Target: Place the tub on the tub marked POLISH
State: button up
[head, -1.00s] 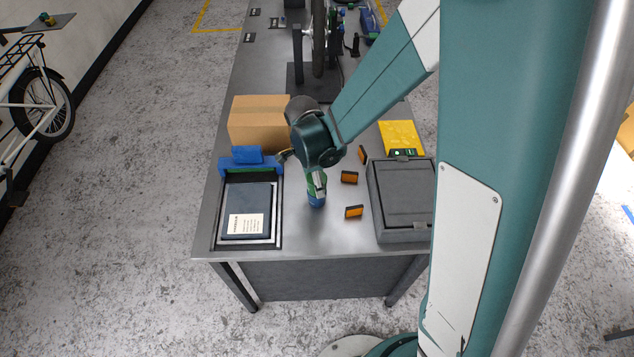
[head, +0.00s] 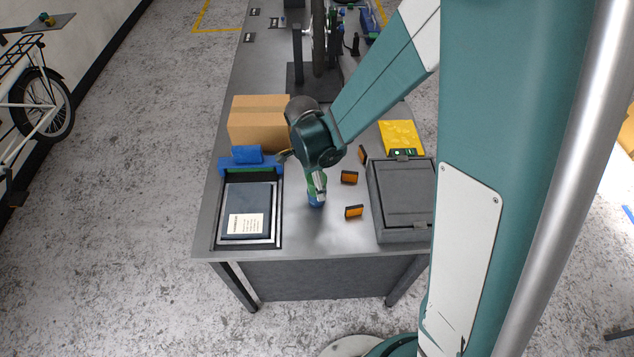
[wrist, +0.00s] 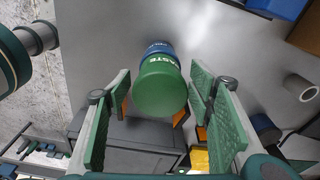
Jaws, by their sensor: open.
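A green tub (wrist: 160,88), with white lettering that seems to read PASTE, sits between my fingers in the wrist view. A blue tub (wrist: 160,47) shows just beyond it, in line and apparently under it; its lettering is too small to read surely. In the head view the blue tub (head: 315,203) stands upright on the grey bench, and the green tub is mostly hidden by my gripper (head: 318,187). My gripper is open, with a green pad (wrist: 160,78) on each side of the green tub and gaps visible between.
Orange reflectors (head: 354,211) and a grey case (head: 402,200) lie to the right of the tubs. A tray with a dark blue packet (head: 247,205) is at left. A cardboard box (head: 258,122) stands behind. Bare bench lies in front.

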jog(key=shift+s+a+r+p, duration=0.1)
jog(key=shift+a+r, duration=0.15)
jog(key=shift+r, duration=1.75)
jog(key=shift+a+r+p, duration=0.1)
jog(key=shift+a+r, duration=0.1)
jog(key=shift+r, duration=1.85)
jog(key=shift+s+a+r+p, duration=0.1)
jog(key=shift+a+r, duration=0.15)
jog(key=shift+r, duration=1.75)
jog(key=shift+d+r, duration=0.1)
jog(key=s+d+r+n+t, duration=0.3)
jog(key=s+d+r+n, duration=0.4)
jog(key=d, duration=0.3)
jog(key=s+d+r+n+t+y, duration=0.1)
jog(key=s+d+r+n+t, duration=0.2)
jog(key=s+d+r+n, duration=0.5)
jog(key=d+r, duration=0.1)
jog(key=d, duration=0.1)
jog(key=shift+s+d+t, duration=0.3)
jog(key=shift+s+t, duration=0.1)
